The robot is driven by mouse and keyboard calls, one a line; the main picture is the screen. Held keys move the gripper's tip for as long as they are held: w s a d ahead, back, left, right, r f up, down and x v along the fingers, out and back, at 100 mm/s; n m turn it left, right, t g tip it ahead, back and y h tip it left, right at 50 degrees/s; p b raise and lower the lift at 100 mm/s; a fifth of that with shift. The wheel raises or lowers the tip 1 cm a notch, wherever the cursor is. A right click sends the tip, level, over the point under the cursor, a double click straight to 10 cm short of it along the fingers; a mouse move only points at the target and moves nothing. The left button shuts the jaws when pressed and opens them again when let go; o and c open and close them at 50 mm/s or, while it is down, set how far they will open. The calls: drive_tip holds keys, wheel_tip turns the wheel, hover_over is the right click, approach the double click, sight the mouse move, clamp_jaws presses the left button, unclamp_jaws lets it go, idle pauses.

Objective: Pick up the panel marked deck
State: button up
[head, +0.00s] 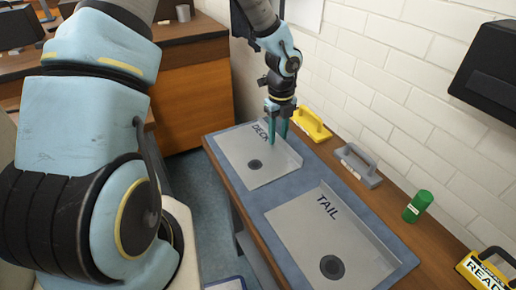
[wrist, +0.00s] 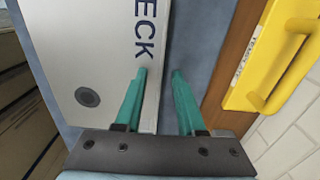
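The grey panel marked DECK (head: 240,152) lies on the blue mat at the far end of the bench. It has a round dark hole and a raised flange along its wall-side edge. It also shows in the wrist view (wrist: 95,45), with part of its lettering out of frame. My gripper (head: 277,139) is over that flange. In the wrist view its green fingers (wrist: 159,72) are apart, one on each side of the flange, with a visible gap at the right finger. Contact at the left finger is unclear.
A similar panel marked TAIL (head: 305,225) lies nearer on the blue mat (head: 262,196). A yellow-handled tool (head: 312,124), a grey-handled tool (head: 358,164), a green cylinder (head: 417,206) and a yellow READY block (head: 482,272) line the wall side. The white brick wall (head: 400,75) is close behind.

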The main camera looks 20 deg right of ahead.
drive_tip(key=shift+c, duration=0.4)
clamp_jaws()
idle(0.9)
